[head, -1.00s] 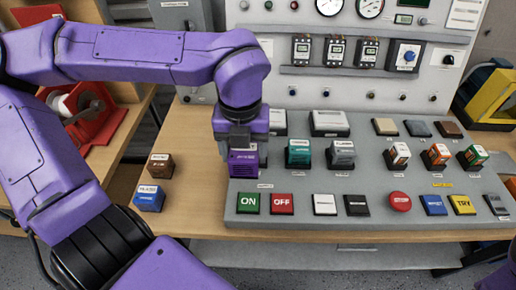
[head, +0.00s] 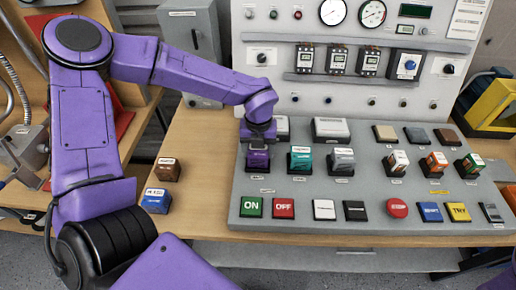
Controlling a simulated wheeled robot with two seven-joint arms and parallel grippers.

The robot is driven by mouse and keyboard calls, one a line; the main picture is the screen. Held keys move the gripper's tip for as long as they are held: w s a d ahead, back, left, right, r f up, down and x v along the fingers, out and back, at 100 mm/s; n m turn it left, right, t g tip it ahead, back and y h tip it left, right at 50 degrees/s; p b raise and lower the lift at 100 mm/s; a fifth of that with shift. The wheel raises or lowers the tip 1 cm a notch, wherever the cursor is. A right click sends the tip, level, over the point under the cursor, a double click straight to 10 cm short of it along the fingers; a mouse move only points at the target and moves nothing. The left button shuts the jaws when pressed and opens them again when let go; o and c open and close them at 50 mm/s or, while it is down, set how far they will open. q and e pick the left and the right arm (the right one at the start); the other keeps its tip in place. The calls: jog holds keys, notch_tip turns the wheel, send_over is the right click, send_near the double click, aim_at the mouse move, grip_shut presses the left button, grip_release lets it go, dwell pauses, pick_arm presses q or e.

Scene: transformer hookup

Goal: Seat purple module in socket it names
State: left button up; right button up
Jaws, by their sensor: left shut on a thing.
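The purple module (head: 258,160) is at the left end of the module row on the grey console (head: 240,212), left of the teal module (head: 300,159) and the grey module (head: 340,161). My left gripper (head: 258,143) comes down from above and is shut on the top of the purple module. The module looks upright and level with its neighbours. Its base is hard to make out, so I cannot tell whether it is fully down in a socket. The socket labels are too small to read. My right gripper is not in view.
A brown block (head: 167,169) and a blue block (head: 155,200) lie on the wooden table left of the console. Push buttons, including a green ON button (head: 251,207) and a red OFF button (head: 284,208), line the front. An upright gauge panel (head: 290,105) stands behind.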

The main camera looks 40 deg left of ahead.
pick_arm(q)
jog(key=shift+s+f, duration=0.1)
jog(key=shift+f, duration=0.05)
jog(key=o, duration=1.1)
notch_tip(320, 180, up, 12)
jog(key=shift+r+b, duration=0.2)
jog(key=shift+b, duration=0.25)
